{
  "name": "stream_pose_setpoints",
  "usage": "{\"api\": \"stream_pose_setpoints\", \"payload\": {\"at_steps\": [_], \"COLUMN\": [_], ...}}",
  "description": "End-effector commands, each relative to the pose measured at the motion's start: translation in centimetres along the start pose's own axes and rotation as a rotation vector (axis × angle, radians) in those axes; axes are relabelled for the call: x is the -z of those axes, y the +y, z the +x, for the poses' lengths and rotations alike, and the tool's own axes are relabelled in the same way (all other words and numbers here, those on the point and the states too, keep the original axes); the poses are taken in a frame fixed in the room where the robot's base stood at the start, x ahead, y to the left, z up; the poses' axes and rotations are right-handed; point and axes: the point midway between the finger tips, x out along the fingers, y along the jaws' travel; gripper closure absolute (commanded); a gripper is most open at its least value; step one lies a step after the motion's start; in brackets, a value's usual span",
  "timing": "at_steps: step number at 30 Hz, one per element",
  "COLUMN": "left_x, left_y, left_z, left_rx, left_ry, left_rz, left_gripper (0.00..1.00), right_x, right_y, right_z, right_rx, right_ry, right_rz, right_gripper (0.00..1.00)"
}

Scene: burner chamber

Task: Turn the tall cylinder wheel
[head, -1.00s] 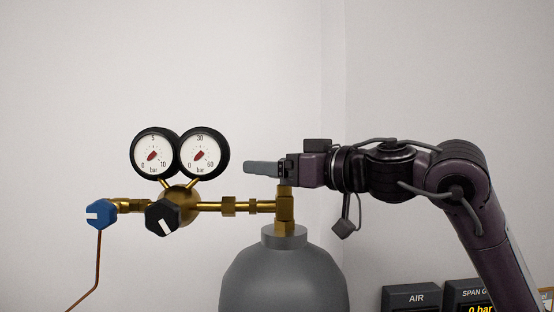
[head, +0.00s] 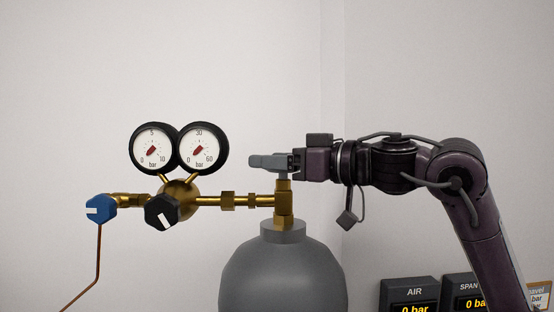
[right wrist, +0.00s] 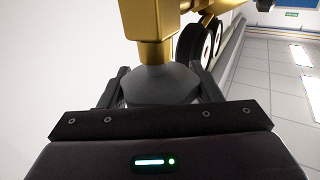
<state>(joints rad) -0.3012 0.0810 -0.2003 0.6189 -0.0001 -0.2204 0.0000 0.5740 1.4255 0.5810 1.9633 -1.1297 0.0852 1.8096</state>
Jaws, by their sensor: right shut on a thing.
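The tall grey cylinder (head: 283,280) stands upright in the head view, with a brass valve (head: 284,208) on top. My right gripper (head: 270,161) comes in from the right at the top of the valve stem. In the right wrist view its two dark fingers (right wrist: 160,88) lie on either side of the grey wheel (right wrist: 165,80), and it is shut on the wheel. The brass stem meets the wheel there. My left gripper is not in view.
A brass regulator with two round gauges (head: 201,149), a black knob (head: 161,211) and a blue knob (head: 100,208) extends left of the valve. AIR (head: 414,293) and SPAN (head: 469,288) display boxes stand at lower right. The wall behind is bare.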

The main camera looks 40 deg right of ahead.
Motion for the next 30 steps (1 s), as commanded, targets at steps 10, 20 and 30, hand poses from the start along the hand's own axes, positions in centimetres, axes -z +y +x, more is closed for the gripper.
{"api": "stream_pose_setpoints", "payload": {"at_steps": [10, 20, 30], "left_x": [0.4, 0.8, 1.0], "left_y": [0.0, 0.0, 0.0], "left_z": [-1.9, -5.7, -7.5], "left_rx": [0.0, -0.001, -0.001], "left_ry": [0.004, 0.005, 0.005], "left_rz": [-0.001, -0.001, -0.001], "left_gripper": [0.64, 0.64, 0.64], "right_x": [0.5, 0.7, 0.3], "right_y": [-0.3, -0.6, -0.8], "right_z": [-0.1, -0.2, -0.4], "right_rx": [0.306, 0.619, 0.811], "right_ry": [0.004, 0.0, -0.001], "right_rz": [0.006, 0.006, 0.001], "right_gripper": [0.65, 0.65, 0.65]}}
